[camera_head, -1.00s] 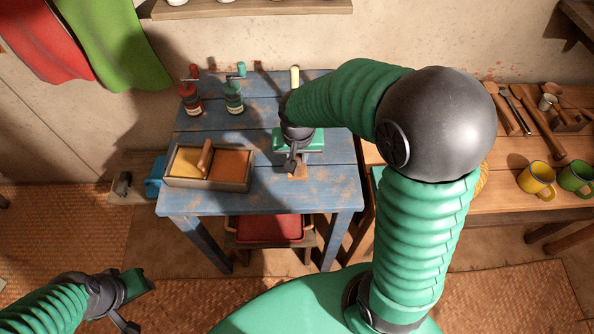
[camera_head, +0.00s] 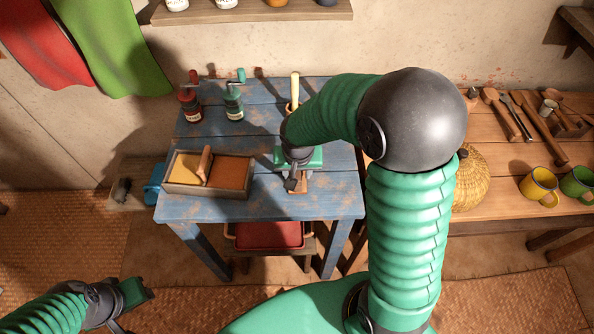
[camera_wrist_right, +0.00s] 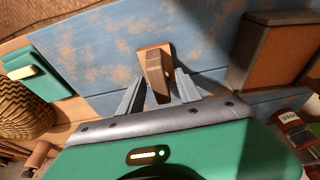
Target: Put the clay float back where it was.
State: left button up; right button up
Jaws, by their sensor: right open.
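The clay float (camera_wrist_right: 155,70), a small wooden block with a raised grip, lies on the blue table in the right wrist view. In the head view a bit of its wood (camera_head: 303,185) shows under my right gripper (camera_head: 296,184). My right gripper is open, and its two grey fingers (camera_wrist_right: 158,92) stand on either side of the float's raised grip in the right wrist view. I cannot tell whether they touch it. My left gripper (camera_head: 137,312) is low at the left, away from the table; its jaw opening does not show clearly.
A two-compartment box (camera_head: 208,191) with yellow and brown contents stands left on the blue table (camera_head: 255,208). Red (camera_head: 190,105) and green (camera_head: 233,103) grinders stand behind it. A wooden bench (camera_head: 495,190) at the right holds a basket (camera_head: 470,180), mugs and tools.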

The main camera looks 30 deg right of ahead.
jog(key=p+v, duration=0.2)
jog(key=v, duration=1)
jog(key=s+a+f+n+y+p, duration=0.1)
jog(key=s+a+f+n, duration=0.5)
jog(key=shift+s+f, duration=0.35)
jog(key=shift+f, duration=0.05)
dwell(5.8)
